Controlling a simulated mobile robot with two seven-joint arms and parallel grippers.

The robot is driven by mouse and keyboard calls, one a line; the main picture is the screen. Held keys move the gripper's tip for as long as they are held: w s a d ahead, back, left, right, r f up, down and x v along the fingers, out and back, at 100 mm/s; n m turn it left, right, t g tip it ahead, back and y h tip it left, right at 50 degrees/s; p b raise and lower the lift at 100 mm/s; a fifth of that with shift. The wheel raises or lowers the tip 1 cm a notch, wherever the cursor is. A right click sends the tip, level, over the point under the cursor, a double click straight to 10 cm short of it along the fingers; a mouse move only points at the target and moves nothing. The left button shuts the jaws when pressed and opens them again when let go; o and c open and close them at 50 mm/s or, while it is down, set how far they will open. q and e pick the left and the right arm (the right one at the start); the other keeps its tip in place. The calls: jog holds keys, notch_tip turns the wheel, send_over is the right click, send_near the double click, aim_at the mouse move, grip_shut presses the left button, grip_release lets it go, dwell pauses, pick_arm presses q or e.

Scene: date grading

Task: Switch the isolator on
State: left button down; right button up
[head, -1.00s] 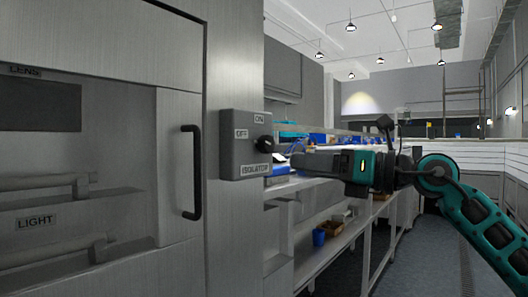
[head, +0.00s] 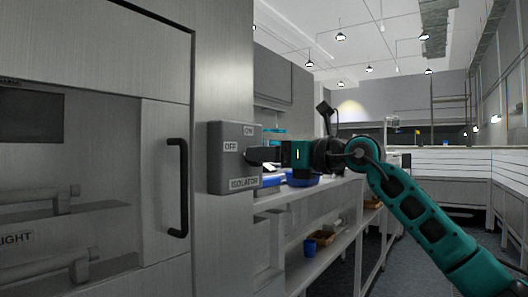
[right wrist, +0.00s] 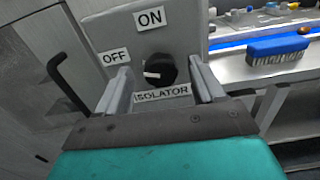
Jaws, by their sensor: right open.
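The isolator is a grey box (head: 222,168) on the steel cabinet front, with ON, OFF and ISOLATOR labels. In the right wrist view the box (right wrist: 190,30) carries a round black knob (right wrist: 166,66). The knob's white mark lies on its left side, toward the OFF label (right wrist: 116,56), with the ON label (right wrist: 150,18) above. My left gripper is out of view.
A black door handle (head: 178,188) stands out left of the box. To the right are a bench with a blue brush (right wrist: 278,50) on it and a lower shelf with a blue cup (head: 310,247). An aisle floor (head: 400,270) lies beyond my right arm.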

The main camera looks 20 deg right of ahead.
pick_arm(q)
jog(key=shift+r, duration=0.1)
pick_arm(e)
jog(key=shift+w+a, duration=0.4)
jog(key=shift+w, duration=0.15)
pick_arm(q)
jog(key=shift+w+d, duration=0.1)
pick_arm(e)
jog(key=shift+c, duration=0.5)
jog(key=c, duration=1)
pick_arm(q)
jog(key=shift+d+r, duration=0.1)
pick_arm(e)
jog(key=shift+o, duration=0.2)
